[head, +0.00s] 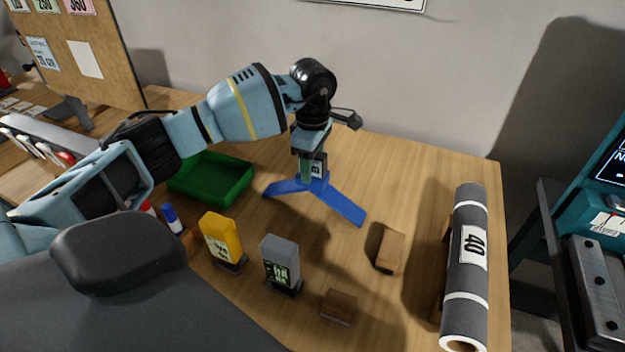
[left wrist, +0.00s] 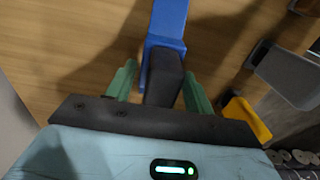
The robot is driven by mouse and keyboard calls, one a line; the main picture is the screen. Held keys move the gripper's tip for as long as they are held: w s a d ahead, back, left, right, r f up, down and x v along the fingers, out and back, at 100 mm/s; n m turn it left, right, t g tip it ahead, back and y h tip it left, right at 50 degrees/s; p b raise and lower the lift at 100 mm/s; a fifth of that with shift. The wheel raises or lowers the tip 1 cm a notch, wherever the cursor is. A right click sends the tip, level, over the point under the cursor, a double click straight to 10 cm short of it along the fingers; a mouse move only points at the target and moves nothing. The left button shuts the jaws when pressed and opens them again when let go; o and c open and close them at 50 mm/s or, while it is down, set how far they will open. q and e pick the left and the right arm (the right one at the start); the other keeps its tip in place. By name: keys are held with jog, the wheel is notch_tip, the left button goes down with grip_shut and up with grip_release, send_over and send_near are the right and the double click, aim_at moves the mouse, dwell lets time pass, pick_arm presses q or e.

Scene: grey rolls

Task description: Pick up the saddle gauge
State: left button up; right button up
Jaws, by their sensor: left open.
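The saddle gauge (head: 343,207) is a blue V-shaped piece with two spread legs, on the wooden table in the middle of the head view. Its upper part is partly hidden by my left gripper (head: 311,170), which points down over it. In the left wrist view, the gauge's blue part (left wrist: 168,22) runs up from a dark grip block (left wrist: 164,78). The green fingers of my left gripper (left wrist: 158,85) are open, one on each side of this dark block. I cannot tell whether either finger touches it. My right gripper is not in view.
A grey roll (head: 465,275) marked 40 lies at the right on wooden supports. A green tray (head: 212,180) is left of the gauge. A yellow device (head: 221,238), a grey device (head: 281,262) and wooden blocks (head: 390,250) (head: 339,306) stand nearer. A wall is behind.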

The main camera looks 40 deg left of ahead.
pick_arm(q)
jog(key=shift+c, duration=0.4)
grip_shut()
